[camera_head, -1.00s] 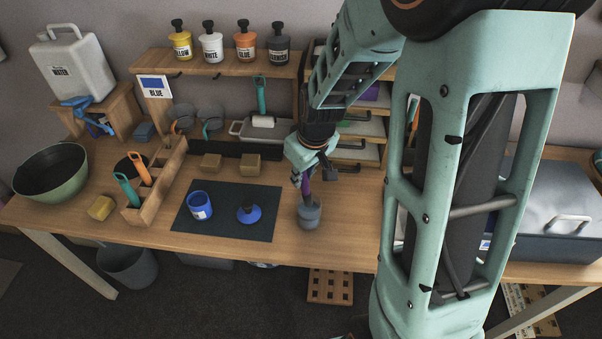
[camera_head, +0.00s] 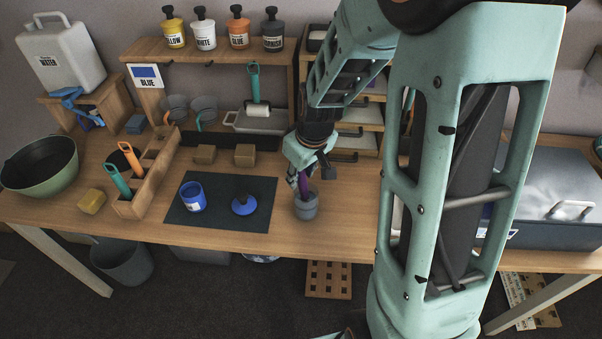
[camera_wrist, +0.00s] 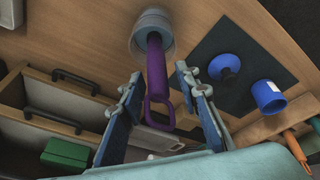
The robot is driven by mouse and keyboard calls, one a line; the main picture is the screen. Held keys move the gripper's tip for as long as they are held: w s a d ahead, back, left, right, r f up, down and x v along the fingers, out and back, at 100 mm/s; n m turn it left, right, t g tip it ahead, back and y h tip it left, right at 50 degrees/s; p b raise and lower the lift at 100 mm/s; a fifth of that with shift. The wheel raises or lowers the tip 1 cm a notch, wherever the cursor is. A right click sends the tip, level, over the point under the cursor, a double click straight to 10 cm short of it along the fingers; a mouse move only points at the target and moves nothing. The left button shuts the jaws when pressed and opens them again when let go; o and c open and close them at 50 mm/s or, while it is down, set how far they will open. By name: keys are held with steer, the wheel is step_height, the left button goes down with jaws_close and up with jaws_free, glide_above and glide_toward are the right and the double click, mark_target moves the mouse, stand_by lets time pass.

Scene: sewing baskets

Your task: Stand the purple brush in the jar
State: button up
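The purple brush (camera_head: 303,184) stands in the small grey jar (camera_head: 306,209) on the table, leaning slightly in the head view. In the wrist view the brush (camera_wrist: 156,70) has its lower end inside the jar (camera_wrist: 152,32) and its looped handle end towards my gripper. My gripper (camera_head: 309,172) is above the jar. In the wrist view the two fingers of my gripper (camera_wrist: 158,88) are spread apart, one on each side of the handle, with gaps between. The brush's lower end is hidden inside the jar.
A dark mat (camera_head: 217,222) with a blue cup (camera_head: 192,197) and a blue round-based object (camera_head: 243,205) lies left of the jar. A wooden holder (camera_head: 150,184) with orange and teal handles is further left. Drawers (camera_head: 358,142) stand behind my gripper. The table's front edge is close to the jar.

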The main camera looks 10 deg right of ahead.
steer(key=shift+o, duration=0.2)
steer(key=v, duration=1.2)
stand_by(0.4)
